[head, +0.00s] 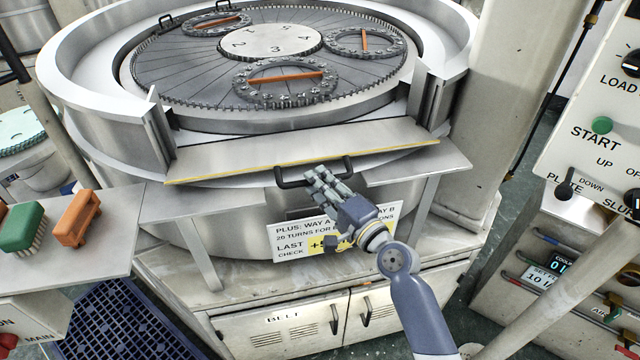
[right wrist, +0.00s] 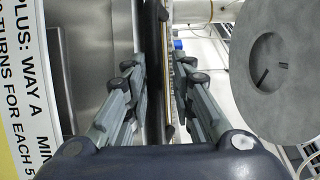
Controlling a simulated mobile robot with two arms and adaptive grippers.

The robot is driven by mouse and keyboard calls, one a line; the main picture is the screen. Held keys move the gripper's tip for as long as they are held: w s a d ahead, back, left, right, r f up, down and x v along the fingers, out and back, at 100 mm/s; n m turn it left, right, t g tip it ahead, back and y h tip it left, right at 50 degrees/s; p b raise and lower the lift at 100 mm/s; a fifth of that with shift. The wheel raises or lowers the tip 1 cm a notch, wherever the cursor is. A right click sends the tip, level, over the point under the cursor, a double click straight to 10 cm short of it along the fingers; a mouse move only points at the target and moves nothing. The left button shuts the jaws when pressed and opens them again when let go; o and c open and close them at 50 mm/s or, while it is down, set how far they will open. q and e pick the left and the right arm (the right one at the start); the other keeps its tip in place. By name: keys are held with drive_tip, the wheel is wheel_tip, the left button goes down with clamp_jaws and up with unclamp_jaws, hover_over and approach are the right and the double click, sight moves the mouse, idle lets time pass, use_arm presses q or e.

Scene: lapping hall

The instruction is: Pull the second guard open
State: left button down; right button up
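The guard (head: 300,148) is a flat metal panel with a yellow front edge, lying almost level across the gap in the round machine's rim. A black bar handle (head: 292,183) sits at its front edge, partly hidden by my right gripper. My right gripper (head: 322,177) is at the handle's middle. In the right wrist view its fingers (right wrist: 158,75) stand apart, with the dark handle bar (right wrist: 153,30) running between them. A gap shows on the right side of the bar, so the fingers do not look closed on it. My left gripper is not in view.
Behind the guard lies the lapping plate (head: 190,72) with several toothed rings. A sign (head: 290,240) hangs below the handle. A side shelf (head: 95,215) with brushes is at left. A control panel (head: 600,130) stands at right, beside a thick column (head: 510,80).

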idle(0.3)
drive_tip(key=v, duration=1.2)
drive_tip(key=shift+w+f, duration=0.1)
drive_tip(key=shift+f, duration=0.2)
